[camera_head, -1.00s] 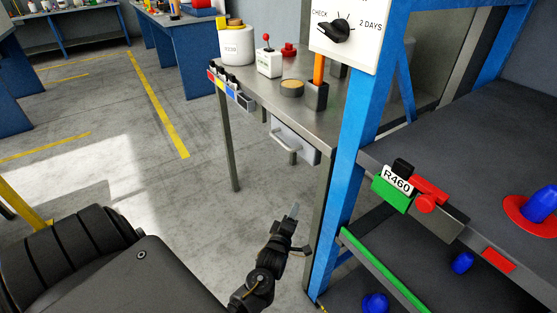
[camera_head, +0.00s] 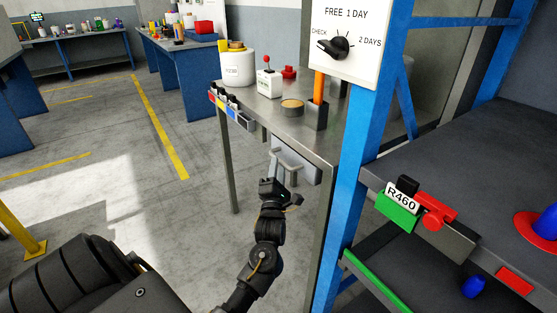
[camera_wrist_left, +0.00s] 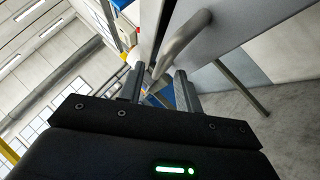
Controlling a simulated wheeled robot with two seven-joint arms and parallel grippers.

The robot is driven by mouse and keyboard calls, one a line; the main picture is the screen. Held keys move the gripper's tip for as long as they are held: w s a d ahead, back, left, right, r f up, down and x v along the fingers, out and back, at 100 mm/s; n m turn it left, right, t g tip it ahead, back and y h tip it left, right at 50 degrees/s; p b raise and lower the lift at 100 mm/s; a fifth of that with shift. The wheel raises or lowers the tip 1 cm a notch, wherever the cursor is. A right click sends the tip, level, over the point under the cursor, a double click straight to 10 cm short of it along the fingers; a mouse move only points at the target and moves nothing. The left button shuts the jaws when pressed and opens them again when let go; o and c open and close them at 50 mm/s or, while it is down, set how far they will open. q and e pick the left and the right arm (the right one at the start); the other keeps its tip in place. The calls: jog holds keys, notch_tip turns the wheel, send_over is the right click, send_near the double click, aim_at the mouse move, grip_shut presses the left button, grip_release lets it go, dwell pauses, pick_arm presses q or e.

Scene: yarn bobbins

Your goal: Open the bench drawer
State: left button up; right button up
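The steel bench (camera_head: 285,118) has a light grey drawer (camera_head: 308,171) under its top, near the blue rack post. The drawer looks shut. Its bar handle (camera_head: 290,158) faces my left gripper (camera_head: 283,183), which is just below and in front of it, partly covering it. In the left wrist view the handle (camera_wrist_left: 183,42) runs down toward the gap between the two fingers (camera_wrist_left: 158,80). The fingers are apart and not closed on the bar; whether the bar is between the tips is hard to tell. My right gripper is not in view.
The blue rack post (camera_head: 362,150) stands close right of the drawer, with a dial sign (camera_head: 345,20) above. A white tub (camera_head: 236,68), joystick box (camera_head: 269,84) and dark pen holder (camera_head: 317,113) stand on the bench. The floor (camera_head: 120,120) at left is clear.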

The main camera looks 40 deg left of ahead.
pick_arm(q)
jog(key=shift+x, duration=1.6)
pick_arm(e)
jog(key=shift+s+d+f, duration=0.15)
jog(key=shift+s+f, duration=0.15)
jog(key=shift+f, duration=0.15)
pick_arm(q)
grip_shut()
